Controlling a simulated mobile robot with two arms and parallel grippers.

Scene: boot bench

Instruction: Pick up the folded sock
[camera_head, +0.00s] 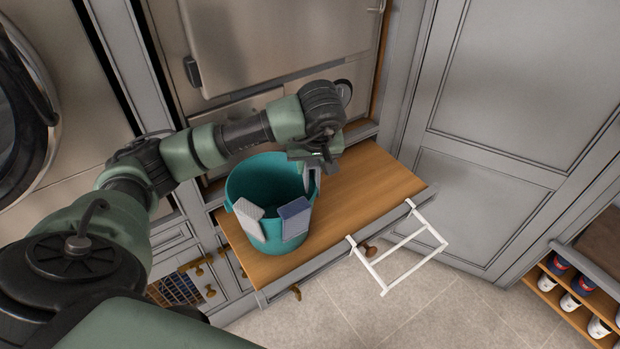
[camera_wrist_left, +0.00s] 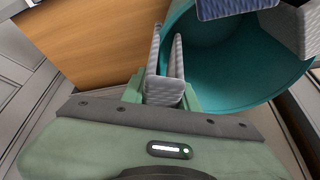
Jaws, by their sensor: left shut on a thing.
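A teal bucket (camera_head: 262,178) stands on the wooden bench top. Several folded socks hang at its rim: a light grey one (camera_head: 249,217) and a blue-grey one (camera_head: 294,218) on the near side, and a grey one (camera_head: 311,181) on the right. My left gripper (camera_head: 312,160) is at the right rim, shut on this grey sock. In the left wrist view the grey sock (camera_wrist_left: 164,88) sits between the fingers, its two layers pointing at the bucket rim (camera_wrist_left: 176,22). Whether it is clear of the rim cannot be told. The blue-grey sock (camera_wrist_left: 228,8) also shows there. My right gripper is not in view.
The bench top (camera_head: 375,178) is bare right of the bucket. A white frame (camera_head: 400,252) sticks out from the bench front beside a knob (camera_head: 370,248). A grey cabinet door stands at right, with a shelf of cups or shoes (camera_head: 570,300). Steel panels stand behind.

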